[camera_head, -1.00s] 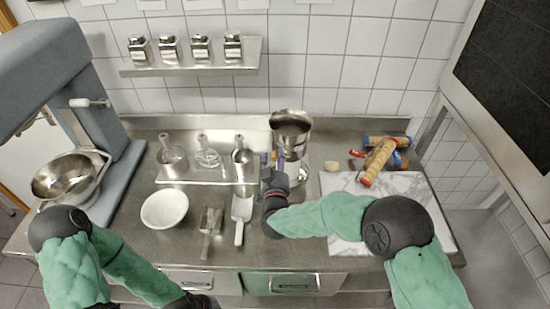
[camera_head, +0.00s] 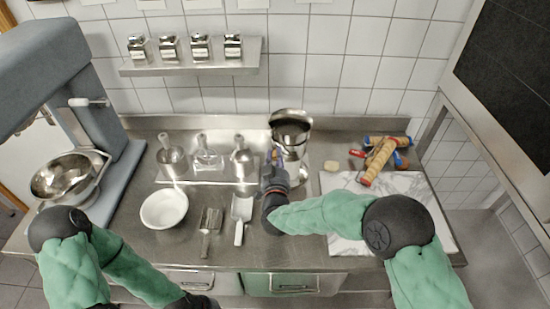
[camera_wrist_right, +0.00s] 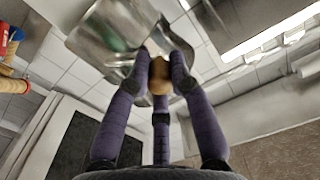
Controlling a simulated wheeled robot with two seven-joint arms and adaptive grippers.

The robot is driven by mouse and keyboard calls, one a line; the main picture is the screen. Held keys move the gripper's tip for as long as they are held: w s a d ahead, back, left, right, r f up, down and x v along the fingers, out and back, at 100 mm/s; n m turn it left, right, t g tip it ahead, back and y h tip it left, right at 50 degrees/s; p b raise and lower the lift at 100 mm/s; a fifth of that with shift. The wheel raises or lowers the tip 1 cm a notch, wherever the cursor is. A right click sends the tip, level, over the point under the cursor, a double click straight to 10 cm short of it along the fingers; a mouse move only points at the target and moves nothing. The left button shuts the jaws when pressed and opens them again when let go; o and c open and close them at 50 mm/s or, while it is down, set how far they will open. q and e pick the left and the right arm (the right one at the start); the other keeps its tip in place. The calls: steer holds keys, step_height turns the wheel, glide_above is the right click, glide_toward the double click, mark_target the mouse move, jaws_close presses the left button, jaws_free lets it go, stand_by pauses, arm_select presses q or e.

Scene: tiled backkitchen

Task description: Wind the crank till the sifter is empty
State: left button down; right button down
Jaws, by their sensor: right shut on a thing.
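The sifter (camera_head: 291,130) is a shiny metal cup standing upright at the back of the counter, right of centre. Its inside looks dark, and I cannot tell how much it holds. My right gripper (camera_head: 276,158) is at the sifter's near left side. In the right wrist view the gripper (camera_wrist_right: 160,76) is shut on a small wooden crank knob (camera_wrist_right: 160,78), and the metal sifter (camera_wrist_right: 108,38) shows just beyond. The crank's arm is mostly hidden by the fingers. My left arm reaches the bottom edge at left, and its gripper fingers do not show.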

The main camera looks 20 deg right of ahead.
mark_target(290, 142)
steer(key=shift+s+d+r+m+b, duration=0.1)
steer(key=shift+d+r+m+b, duration=0.2)
steer(key=shift+m+b, duration=0.6)
steer(key=d+m+b, duration=0.1)
steer(key=m+b, duration=0.2)
steer(key=d+r+m+b, duration=0.1)
steer(key=m+b, duration=0.2)
steer(key=b, duration=0.1)
steer(key=s+d+m+b, duration=0.1)
steer(key=d+m+b, duration=0.1)
steer(key=m+b, duration=0.1)
steer(key=shift+r+b, duration=0.25)
steer(key=shift+b, duration=0.3)
steer(key=shift+s+d+f+m+h+b, duration=0.25)
steer(key=shift+d+m+b, duration=0.6)
steer(key=shift+m+b, duration=1.45)
steer(key=shift+s+d+f+m+b, duration=0.3)
steer(key=shift+d+f+m+b, duration=0.4)
steer(key=shift+m+b, duration=1.65)
steer(key=shift+s+d+f+m+h+b, duration=0.2)
steer(key=shift+d+m+b, duration=0.75)
steer(key=shift+m+b, duration=1.35)
steer(key=shift+f+n+b, duration=0.1)
steer(key=shift+n+b, duration=0.25)
steer(key=shift+b, duration=0.1)
steer(key=c, duration=1.1)
jaws_free()
